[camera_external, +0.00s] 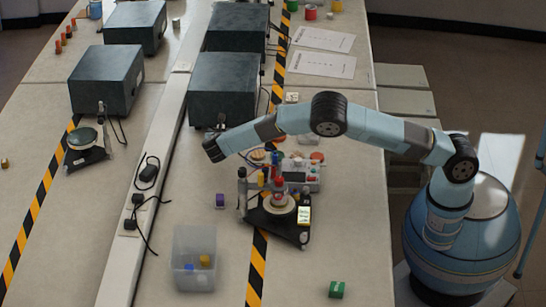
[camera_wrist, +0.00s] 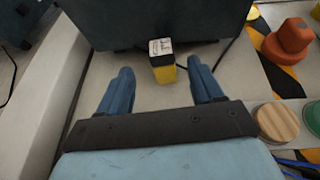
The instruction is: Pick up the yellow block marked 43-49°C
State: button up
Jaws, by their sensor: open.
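The print on the label is too small to read. My gripper (camera_wrist: 160,68) is open, with one blue finger on each side of the block's line and a gap to the block on both sides. In the external view my gripper (camera_external: 212,150) is low by the front of a dark box, and I cannot make out the block there.
The dark box (camera_external: 223,88) stands right beyond my gripper. A raised white cable duct (camera_external: 158,135) runs to its left. To the right are a wooden disc (camera_wrist: 277,122), an orange knob (camera_wrist: 289,42) and a green disc (camera_wrist: 314,124). A clear bin (camera_external: 194,245) stands nearer the front.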

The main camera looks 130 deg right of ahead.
jog(key=shift+x, duration=3.45)
jog(key=shift+s+a+r, duration=0.1)
jog(key=shift+s, duration=0.05)
jog(key=shift+c, duration=0.3)
jog(key=c, duration=1)
